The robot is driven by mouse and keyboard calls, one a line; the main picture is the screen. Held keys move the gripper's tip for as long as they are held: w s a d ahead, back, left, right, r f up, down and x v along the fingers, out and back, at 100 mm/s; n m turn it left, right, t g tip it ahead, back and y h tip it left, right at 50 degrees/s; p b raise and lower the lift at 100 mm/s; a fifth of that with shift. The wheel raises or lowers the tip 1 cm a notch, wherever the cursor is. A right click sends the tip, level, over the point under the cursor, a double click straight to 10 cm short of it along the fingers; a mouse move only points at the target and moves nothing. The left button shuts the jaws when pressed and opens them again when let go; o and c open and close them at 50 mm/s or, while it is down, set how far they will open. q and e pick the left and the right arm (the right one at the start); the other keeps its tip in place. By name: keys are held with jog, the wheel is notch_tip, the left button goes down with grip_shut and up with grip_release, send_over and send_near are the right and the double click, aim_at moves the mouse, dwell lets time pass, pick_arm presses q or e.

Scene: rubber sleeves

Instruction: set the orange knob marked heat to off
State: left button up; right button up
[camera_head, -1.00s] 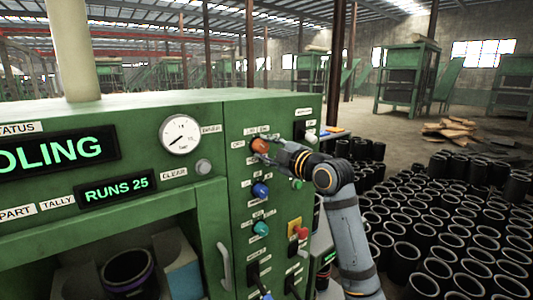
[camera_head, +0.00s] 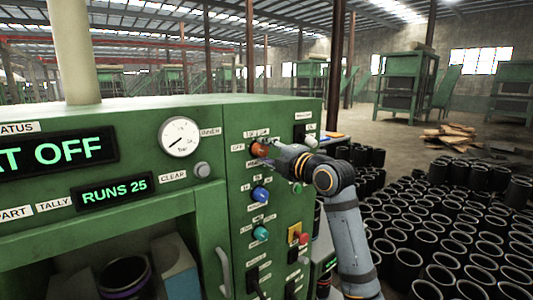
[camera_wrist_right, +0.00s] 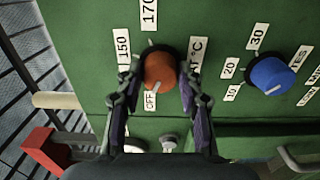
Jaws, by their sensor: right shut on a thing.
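The orange knob (camera_head: 259,149) is on the green control panel, at the top of its left column, with an OFF label to its left in the head view. My right gripper (camera_head: 270,152) reaches it from the right and is shut on it. In the right wrist view the orange knob (camera_wrist_right: 160,70) sits between my two dark fingers, with labels 150, 170, OFF and one ending in °C around it. A faint mark on its edge lies towards OFF. My left gripper is out of view.
A blue knob (camera_head: 260,194) and a teal knob (camera_head: 261,233) sit below on the panel. A red button on yellow (camera_head: 299,236) and a door handle (camera_head: 223,270) are also near. Many black sleeves (camera_head: 450,235) stand on the floor at right.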

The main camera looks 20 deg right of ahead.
jog(key=o, duration=1.2)
jog(key=shift+v, duration=6)
